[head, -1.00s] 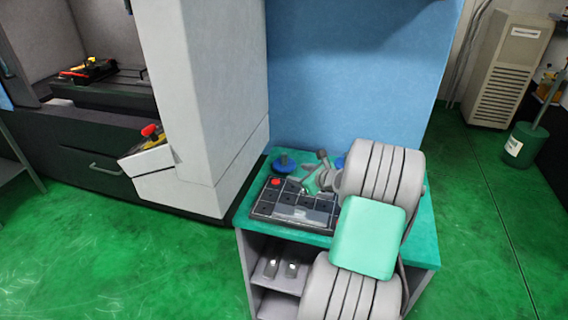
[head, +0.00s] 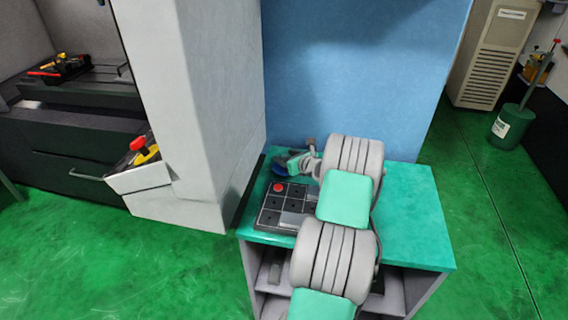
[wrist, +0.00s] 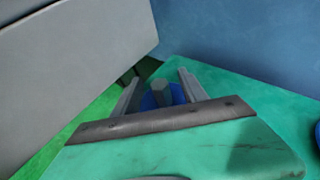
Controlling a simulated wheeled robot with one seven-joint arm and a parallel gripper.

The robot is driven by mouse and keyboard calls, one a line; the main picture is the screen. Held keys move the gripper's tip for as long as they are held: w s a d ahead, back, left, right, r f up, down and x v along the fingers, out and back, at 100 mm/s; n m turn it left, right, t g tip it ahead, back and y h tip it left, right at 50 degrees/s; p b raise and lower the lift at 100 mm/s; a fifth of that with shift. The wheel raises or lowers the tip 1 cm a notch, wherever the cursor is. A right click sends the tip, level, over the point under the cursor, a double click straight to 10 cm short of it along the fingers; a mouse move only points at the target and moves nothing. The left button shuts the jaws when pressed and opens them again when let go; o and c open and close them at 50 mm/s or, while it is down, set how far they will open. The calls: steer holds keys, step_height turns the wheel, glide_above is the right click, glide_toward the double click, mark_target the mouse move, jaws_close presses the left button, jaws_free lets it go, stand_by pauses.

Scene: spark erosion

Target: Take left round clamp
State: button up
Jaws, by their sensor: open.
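The left round clamp is a blue disc with a grey post (wrist: 160,92) on the green table top, and its blue edge (head: 279,168) shows in the head view beside my gripper. In the wrist view it lies between the two fingers of my gripper (wrist: 158,78). The gripper is open, one finger on each side of the post. I cannot tell whether the fingers touch it. In the head view my gripper (head: 290,160) partly hides the clamp. Another blue round thing (wrist: 317,134) is cut off at the right edge of the wrist view.
A dark tray with square pockets (head: 283,208) and a red knob (head: 280,187) stands on the green-topped cabinet (head: 415,215). A grey machine column (head: 205,110) stands close on the left, and a blue wall (head: 360,70) rises behind. The table's right part is clear.

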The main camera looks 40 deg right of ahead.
steer(key=shift+w+f, duration=0.15)
steer(key=shift+w, duration=0.25)
jaws_close()
stand_by(0.9)
stand_by(0.4)
